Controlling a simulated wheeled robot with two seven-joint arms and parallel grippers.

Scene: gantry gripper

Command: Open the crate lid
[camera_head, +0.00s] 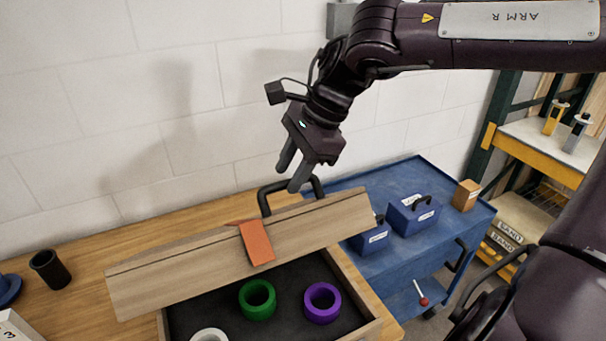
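The wooden crate lid (185,272) stands raised and tilted over the back of the crate. It has an orange tab (257,243) on its front face and a black arched handle (264,198) at its upper edge. The wooden crate (350,282) shows its dark inside, with a green ring (257,300), a purple ring (322,303) and part of a white ring (209,335). My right gripper (289,176) is at the handle, with its two fingers apart. One finger overlaps the handle in the picture; I cannot tell whether they touch. My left gripper is out of view.
A blue cart (455,215) to the right carries blue boxes (413,214) and a small brown block (466,195). A dark cup (50,269) stands on the wooden table (70,300) at left. A white block wall is close behind. Shelving stands at far right.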

